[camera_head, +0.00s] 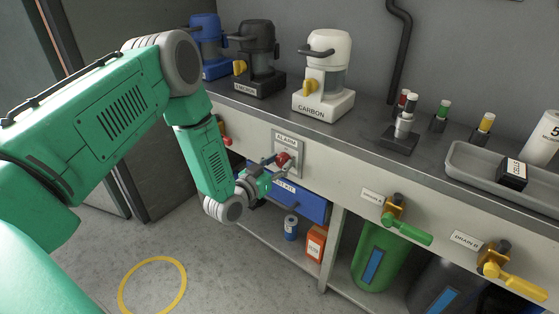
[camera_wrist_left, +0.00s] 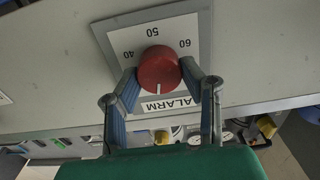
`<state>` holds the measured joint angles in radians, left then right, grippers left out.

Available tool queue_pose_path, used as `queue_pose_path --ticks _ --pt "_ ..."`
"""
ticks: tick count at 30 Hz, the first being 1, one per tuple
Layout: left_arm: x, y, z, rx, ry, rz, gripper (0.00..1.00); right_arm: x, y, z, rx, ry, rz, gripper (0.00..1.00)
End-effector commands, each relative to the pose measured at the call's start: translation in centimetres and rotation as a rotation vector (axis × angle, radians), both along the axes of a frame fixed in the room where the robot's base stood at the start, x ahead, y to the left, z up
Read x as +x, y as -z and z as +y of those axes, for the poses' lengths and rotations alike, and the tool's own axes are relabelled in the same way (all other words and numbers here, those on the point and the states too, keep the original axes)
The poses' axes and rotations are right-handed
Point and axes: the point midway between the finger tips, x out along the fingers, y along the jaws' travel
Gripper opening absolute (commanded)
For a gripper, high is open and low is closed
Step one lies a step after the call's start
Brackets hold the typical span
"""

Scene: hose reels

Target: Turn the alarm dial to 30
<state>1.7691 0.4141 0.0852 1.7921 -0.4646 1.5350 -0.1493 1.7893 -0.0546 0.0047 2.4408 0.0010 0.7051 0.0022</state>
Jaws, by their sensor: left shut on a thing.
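The alarm dial is a round red knob (camera_head: 283,158) on a light plate (camera_head: 290,143) labelled ALARM on the bench front. My left gripper (camera_head: 273,165) reaches it from the left. In the left wrist view the left gripper (camera_wrist_left: 161,80) is shut on the red knob (camera_wrist_left: 158,66), one finger on each side. This view is upside down. A white mark on the knob points to the ALARM label (camera_wrist_left: 172,103). The numbers 40, 50 and 60 show on the plate (camera_wrist_left: 152,32) on the side away from the label. Other numbers are hidden by the fingers and knob.
A blue drawer (camera_head: 307,205) sits just below the dial. Coffee-maker-like units, including a white one (camera_head: 325,75) marked CARBON, stand on the bench top. A green-handled valve (camera_head: 405,230) and a yellow-handled valve (camera_head: 510,275) stick out at right.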

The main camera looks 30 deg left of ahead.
Motion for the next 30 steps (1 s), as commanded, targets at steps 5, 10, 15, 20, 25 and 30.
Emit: queue_pose_path --ticks 5,10,15,20,25,30 --pt "-0.1 0.0 -0.1 0.168 0.001 -0.008 0.07 0.0 -1.2 0.0 0.0 0.0 0.0 0.0" --pt "-0.1 0.0 -0.2 0.329 0.002 -0.021 0.07 0.0 -2.0 0.0 0.0 0.0 0.0 0.0" --pt "-0.1 0.0 -0.2 0.48 0.001 -0.033 0.07 0.0 -2.7 0.0 0.0 0.0 0.0 0.0" --pt "-0.2 0.2 -0.2 0.6 0.002 -0.041 0.07 0.0 -3.2 0.0 0.0 0.0 0.0 0.0" --pt "-0.2 0.2 -0.2 0.697 0.002 -0.049 0.07 0.0 -3.5 0.0 0.0 0.0 0.0 0.0" --pt "-0.2 0.3 -0.3 0.76 0.002 -0.054 0.07 0.0 -3.7 0.0 0.0 0.0 0.0 0.0"
